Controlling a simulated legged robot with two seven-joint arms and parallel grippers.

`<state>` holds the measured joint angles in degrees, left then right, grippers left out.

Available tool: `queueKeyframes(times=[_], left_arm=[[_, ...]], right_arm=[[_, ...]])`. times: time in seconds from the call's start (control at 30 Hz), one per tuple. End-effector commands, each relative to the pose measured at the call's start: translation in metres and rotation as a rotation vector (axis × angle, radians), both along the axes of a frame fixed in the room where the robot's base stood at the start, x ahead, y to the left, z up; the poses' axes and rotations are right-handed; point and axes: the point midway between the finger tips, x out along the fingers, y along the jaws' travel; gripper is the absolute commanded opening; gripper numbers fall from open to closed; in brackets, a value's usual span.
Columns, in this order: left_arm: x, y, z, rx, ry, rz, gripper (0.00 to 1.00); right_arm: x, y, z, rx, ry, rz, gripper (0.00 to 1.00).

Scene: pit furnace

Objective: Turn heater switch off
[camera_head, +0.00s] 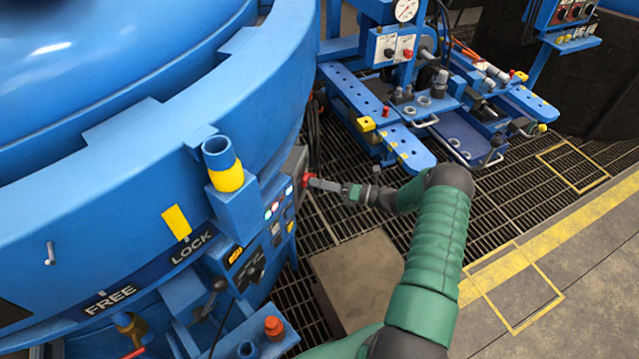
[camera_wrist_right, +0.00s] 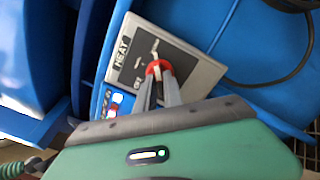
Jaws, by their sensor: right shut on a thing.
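The heater switch (camera_wrist_right: 158,68) is a red rotary knob on a grey panel (camera_wrist_right: 190,58) labelled HEAT in the right wrist view. In the head view the red knob (camera_head: 305,180) shows at the panel's edge on the side of the blue furnace. My right gripper (camera_head: 318,183) reaches it from the right. In the right wrist view its two fingers (camera_wrist_right: 160,80) are closed around the red knob. The knob's exact setting is hard to read. My left gripper is not in view.
Lit buttons (camera_head: 275,208) sit beside the knob on the furnace side. A FREE/LOCK plate (camera_head: 145,270) and a blue and yellow post (camera_head: 224,165) are at left. A blue bench with fixtures (camera_head: 440,110) stands behind on grating. A dark cable (camera_wrist_right: 300,60) hangs near the panel.

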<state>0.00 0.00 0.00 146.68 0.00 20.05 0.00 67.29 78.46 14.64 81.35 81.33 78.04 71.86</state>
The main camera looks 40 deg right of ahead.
Motion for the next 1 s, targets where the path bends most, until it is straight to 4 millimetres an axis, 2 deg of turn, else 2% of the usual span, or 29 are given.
queueKeyframes(times=[0.37,1.0], left_arm=[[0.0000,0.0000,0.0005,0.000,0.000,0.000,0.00],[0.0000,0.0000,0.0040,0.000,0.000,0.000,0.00]], right_arm=[[-0.0001,-0.0013,-0.0019,-0.099,-0.051,-0.005,0.00],[-0.0004,-0.0014,-0.0021,-0.597,-0.330,-0.005,0.00]])
